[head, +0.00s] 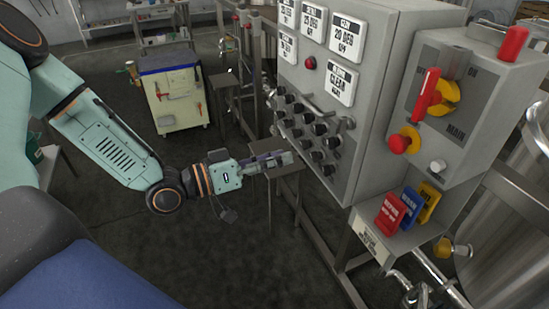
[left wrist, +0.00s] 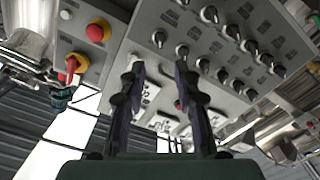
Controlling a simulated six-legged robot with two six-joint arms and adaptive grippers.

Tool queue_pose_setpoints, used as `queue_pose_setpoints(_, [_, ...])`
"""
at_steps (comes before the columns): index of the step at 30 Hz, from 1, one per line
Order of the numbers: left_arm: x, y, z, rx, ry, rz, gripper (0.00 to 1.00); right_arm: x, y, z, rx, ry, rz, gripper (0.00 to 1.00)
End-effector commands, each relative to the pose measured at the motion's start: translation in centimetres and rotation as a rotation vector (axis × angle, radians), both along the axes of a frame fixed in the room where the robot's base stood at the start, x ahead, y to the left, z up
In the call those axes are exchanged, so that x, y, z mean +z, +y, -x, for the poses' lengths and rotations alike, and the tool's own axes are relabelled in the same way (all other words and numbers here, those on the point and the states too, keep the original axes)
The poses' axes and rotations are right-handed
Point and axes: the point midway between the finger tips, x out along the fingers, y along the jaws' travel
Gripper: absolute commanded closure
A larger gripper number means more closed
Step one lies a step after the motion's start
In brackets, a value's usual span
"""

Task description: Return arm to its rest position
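My left arm (head: 115,150) comes in from the left of the head view and reaches toward the grey control cabinet. My left gripper (head: 272,162) is in front of the cabinet's lower left, near its black knobs (head: 315,130). In the left wrist view the two dark fingers of the left gripper (left wrist: 160,75) stand apart with nothing between them. Knobs of the panel (left wrist: 235,40) show beyond the fingertips. I cannot tell the exact gap to the panel. My right gripper is in neither view.
The cabinet (head: 375,100) carries display plates and a red and yellow main switch (head: 435,95). Red, blue and yellow tags (head: 410,205) sit in a holder below it. A cream tool cart (head: 175,100) stands farther back. Dark floor lies open between.

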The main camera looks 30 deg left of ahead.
Motion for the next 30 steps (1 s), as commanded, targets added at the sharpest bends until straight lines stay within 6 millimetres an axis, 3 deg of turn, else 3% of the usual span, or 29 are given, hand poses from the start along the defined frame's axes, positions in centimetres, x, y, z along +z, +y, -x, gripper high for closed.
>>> queue_pose_setpoints(9, [0.0, 0.0, 0.0, 0.0, -0.003, -0.004, 0.68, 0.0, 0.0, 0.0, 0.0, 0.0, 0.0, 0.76])
queue_pose_setpoints(14, [-1.7, 1.1, -0.7, 0.078, 0.066, -0.046, 0.68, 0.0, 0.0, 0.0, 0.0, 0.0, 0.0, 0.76])
queue_pose_setpoints(19, [-6.3, 1.4, -0.3, 0.187, 0.29, -0.113, 0.68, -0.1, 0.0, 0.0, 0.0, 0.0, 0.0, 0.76])
queue_pose_setpoints(23, [-11.3, 0.6, 2.3, 0.226, 0.505, -0.202, 0.68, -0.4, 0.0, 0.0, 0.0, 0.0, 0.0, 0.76])
queue_pose_setpoints(26, [-15.3, -0.1, 5.5, 0.243, 0.681, -0.289, 0.68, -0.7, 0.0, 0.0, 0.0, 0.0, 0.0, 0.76])
queue_pose_setpoints(30, [-20.4, -0.7, 11.8, 0.252, 0.926, -0.436, 0.68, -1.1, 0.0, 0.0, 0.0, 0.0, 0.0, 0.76])
